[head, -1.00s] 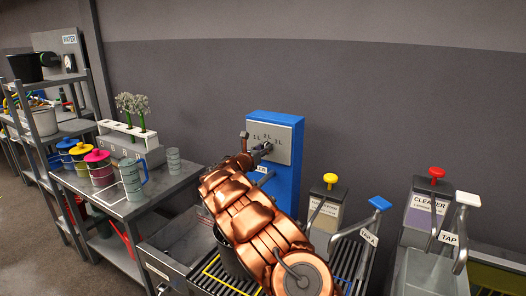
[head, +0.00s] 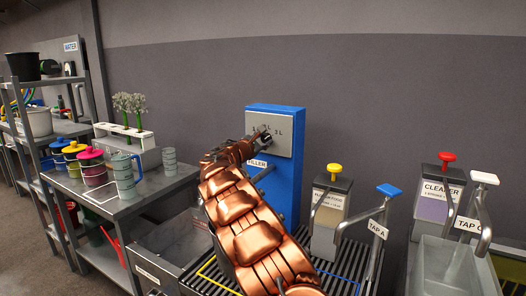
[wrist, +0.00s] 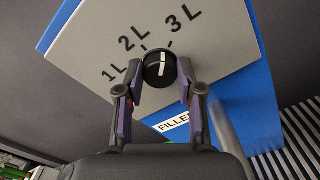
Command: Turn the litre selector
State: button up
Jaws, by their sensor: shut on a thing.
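The litre selector is a round black knob (wrist: 160,68) with a white pointer line, on the grey plate (wrist: 90,40) of the blue filler (head: 288,185). The plate is marked 1 L, 2 L and 3 L. In the wrist view the pointer line aims up and slightly right, between the 2 L and 3 L ticks and closer to the 3 L one. My gripper (wrist: 160,76) is shut on the knob, one fingertip on each side. In the head view the knob (head: 266,140) is small and partly hidden by my gripper (head: 260,142).
Several taps and dispensers stand right of the filler, including the blue-handled Tap A (head: 379,229) and the cleaner (head: 437,200). A slatted drain grate (head: 345,272) lies in front. A metal table (head: 130,203) with jugs and lidded pots is at left.

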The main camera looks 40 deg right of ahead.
jog(key=shift+f+m+b, duration=0.15)
jog(key=shift+m+b, duration=1.05)
jog(key=o, duration=1.2)
jog(key=shift+c, duration=0.2)
jog(key=v, duration=1.2)
jog(key=shift+s, duration=0.15)
